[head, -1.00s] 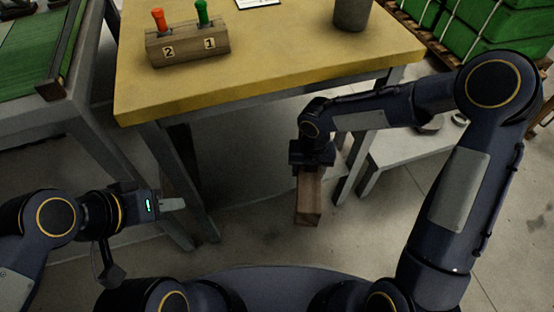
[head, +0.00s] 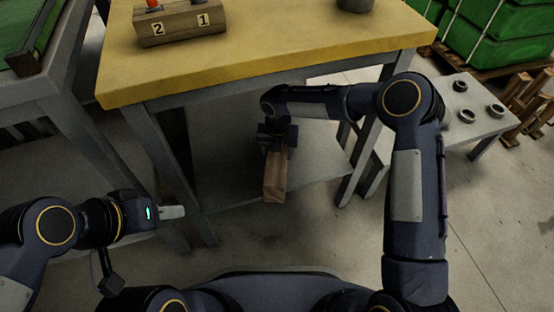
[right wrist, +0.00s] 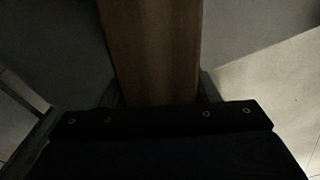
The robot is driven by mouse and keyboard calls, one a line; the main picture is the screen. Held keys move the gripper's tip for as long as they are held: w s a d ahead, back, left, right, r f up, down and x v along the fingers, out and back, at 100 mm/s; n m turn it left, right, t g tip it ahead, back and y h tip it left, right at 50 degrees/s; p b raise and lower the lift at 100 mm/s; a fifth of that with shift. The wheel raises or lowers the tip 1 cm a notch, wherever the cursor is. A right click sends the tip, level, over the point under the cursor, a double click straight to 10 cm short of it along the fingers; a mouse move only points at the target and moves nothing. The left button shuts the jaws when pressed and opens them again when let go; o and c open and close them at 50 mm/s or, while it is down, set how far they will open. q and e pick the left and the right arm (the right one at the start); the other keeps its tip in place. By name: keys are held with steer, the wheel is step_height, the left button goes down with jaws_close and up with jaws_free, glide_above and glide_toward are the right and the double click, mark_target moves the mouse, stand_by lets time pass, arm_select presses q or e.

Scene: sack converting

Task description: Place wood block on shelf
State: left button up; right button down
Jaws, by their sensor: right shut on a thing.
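The wood block (head: 275,178) is brown and long, and hangs from my right gripper (head: 277,151) in the head view. My right gripper is shut on its upper end, under the front edge of the yellow-topped table. In the right wrist view the block (right wrist: 153,50) runs away from the jaws (right wrist: 158,100). A grey lower shelf (head: 315,160) lies under the table, and the block shows in front of its edge; I cannot tell whether they touch. My left gripper (head: 172,212) is at the lower left, apart from everything; its finger gap is not clear.
The yellow tabletop (head: 290,50) overhangs the shelf and bears a wooden holder (head: 180,22) numbered 2 and 1. Grey table legs (head: 180,175) flank the shelf. A low grey bench (head: 450,140) with dark rings stands at right.

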steer(key=shift+w+a+f+b, duration=0.1)
steer(key=shift+f+b, duration=0.25)
steer(key=shift+f, duration=0.5)
steer(key=shift+w+a+f+b, duration=0.1)
steer(key=shift+f+b, duration=0.2)
steer(key=shift+f, duration=0.5)
steer(key=shift+f, duration=0.2)
steer(key=c, duration=0.5)
jaws_free()
steer(key=shift+d, duration=0.1)
steer(key=shift+r, duration=0.1)
step_height(320, 180, up, 8)
steer(key=p, duration=0.3)
steer(key=shift+s+f+p, duration=0.1)
steer(key=shift+f+p, duration=0.1)
steer(key=shift+p, duration=0.1)
